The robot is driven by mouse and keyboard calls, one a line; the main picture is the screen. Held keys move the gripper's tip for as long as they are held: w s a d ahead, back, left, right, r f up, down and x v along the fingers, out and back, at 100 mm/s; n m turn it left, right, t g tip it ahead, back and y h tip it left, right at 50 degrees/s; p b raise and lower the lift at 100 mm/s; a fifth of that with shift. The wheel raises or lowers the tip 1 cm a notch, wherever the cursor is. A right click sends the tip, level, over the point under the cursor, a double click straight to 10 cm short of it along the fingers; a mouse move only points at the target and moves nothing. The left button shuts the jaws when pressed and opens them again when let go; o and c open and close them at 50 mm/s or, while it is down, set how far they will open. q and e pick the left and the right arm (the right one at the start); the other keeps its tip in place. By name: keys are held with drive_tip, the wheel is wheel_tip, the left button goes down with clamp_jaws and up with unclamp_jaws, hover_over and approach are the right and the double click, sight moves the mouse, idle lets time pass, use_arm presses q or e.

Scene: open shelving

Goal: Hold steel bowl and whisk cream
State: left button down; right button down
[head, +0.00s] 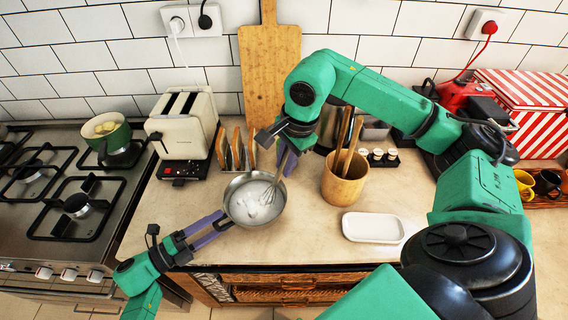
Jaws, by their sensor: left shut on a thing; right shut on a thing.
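The steel bowl (236,212) stands on the counter near its front edge, with white cream (248,204) inside. My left gripper (221,222) comes in from the left and is shut on the bowl's left front rim. My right gripper (287,158) is above and to the right of the bowl, shut on the whisk (269,193). The whisk is tilted, with its wire head down in the bowl at the cream. Most of the whisk's handle is hidden by my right gripper.
A toaster (184,122) and a rack of toast (237,150) stand behind the bowl. A wooden utensil pot (343,183) and a white dish (373,227) are to the right. A stove (50,240) with a green pot (107,133) is at left. Bare counter lies right of the bowl.

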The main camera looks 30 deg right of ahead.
use_arm(q)
drive_tip(key=shift+r, duration=0.1)
use_arm(e)
drive_tip(key=shift+r, duration=0.15)
wheel_tip(320, 180, up, 11)
drive_tip(key=shift+f, duration=0.1)
idle(0.4)
idle(0.7)
use_arm(q)
unclamp_jaws()
use_arm(e)
drive_tip(key=shift+s, duration=0.1)
use_arm(q)
drive_tip(key=shift+s+a, duration=0.1)
drive_tip(key=shift+a, duration=0.35)
drive_tip(key=a, duration=0.7)
drive_tip(key=s+a, duration=0.1)
drive_tip(key=a, duration=0.3)
